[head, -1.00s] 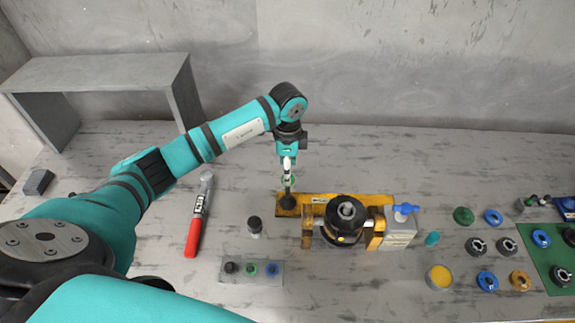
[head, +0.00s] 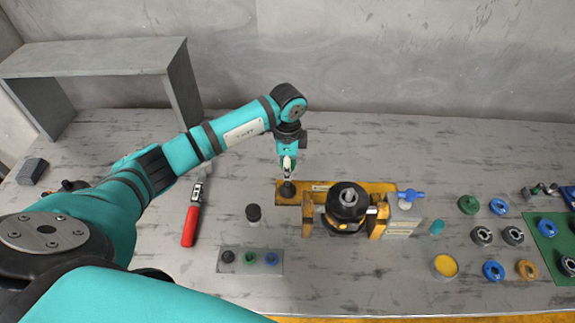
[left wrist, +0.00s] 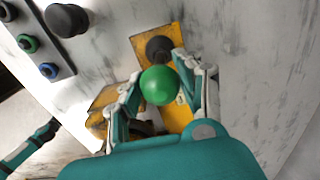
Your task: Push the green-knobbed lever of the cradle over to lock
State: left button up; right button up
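The cradle has a long yellow base plate (head: 322,186) and yellow uprights holding a dark motor (head: 347,203). A dark round pivot (head: 287,190) sits at the plate's left end; it also shows in the left wrist view (left wrist: 159,47). The lever's green knob (left wrist: 160,85) lies between the two fingers of my left gripper (left wrist: 163,78). The fingers are spread on either side of it, without a clear grip. In the head view my left gripper (head: 287,174) points down over the pivot and hides the knob. The lever's shaft is hidden beneath the knob.
A tray (head: 237,267) with black, green and blue parts and a black-capped item (head: 253,214) lie left of the cradle. A red-handled tool (head: 190,225) lies farther left. A blue-handled block (head: 402,217) adjoins the cradle's right end. Several rings lie at right.

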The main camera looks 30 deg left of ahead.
pick_arm(q)
jog(key=shift+c, duration=1)
